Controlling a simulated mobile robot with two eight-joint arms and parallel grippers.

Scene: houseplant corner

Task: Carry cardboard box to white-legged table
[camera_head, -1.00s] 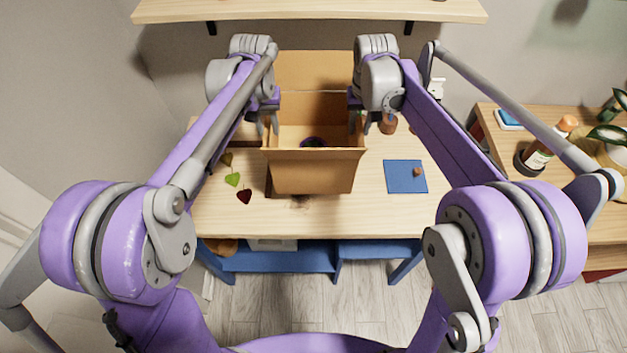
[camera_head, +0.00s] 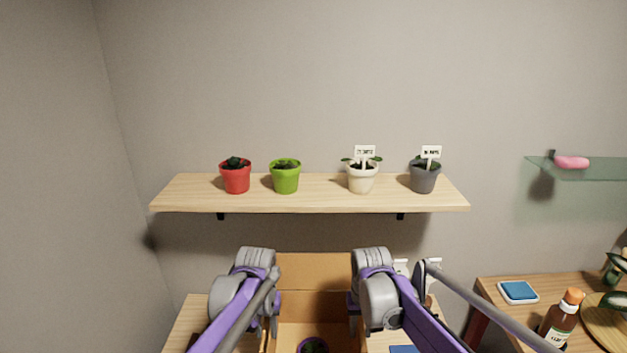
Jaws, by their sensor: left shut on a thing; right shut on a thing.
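The cardboard box (camera_head: 314,271) is at the bottom centre of the head view, open at the top, its back flap raised. A dark thing with a purple rim (camera_head: 313,345) is inside it. My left gripper (camera_head: 270,326) is shut on the box's left wall and my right gripper (camera_head: 354,324) on its right wall. The box's front and base are cut off, so I cannot tell whether it rests on the light wooden table (camera_head: 188,322) below. No white table legs show.
A wooden wall shelf (camera_head: 310,207) above the box holds red, green, cream and grey plant pots. At right, a wooden surface (camera_head: 500,312) bears a blue-topped item (camera_head: 518,291), a brown bottle (camera_head: 561,320) and a round board (camera_head: 606,318). A glass shelf (camera_head: 590,172) is above.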

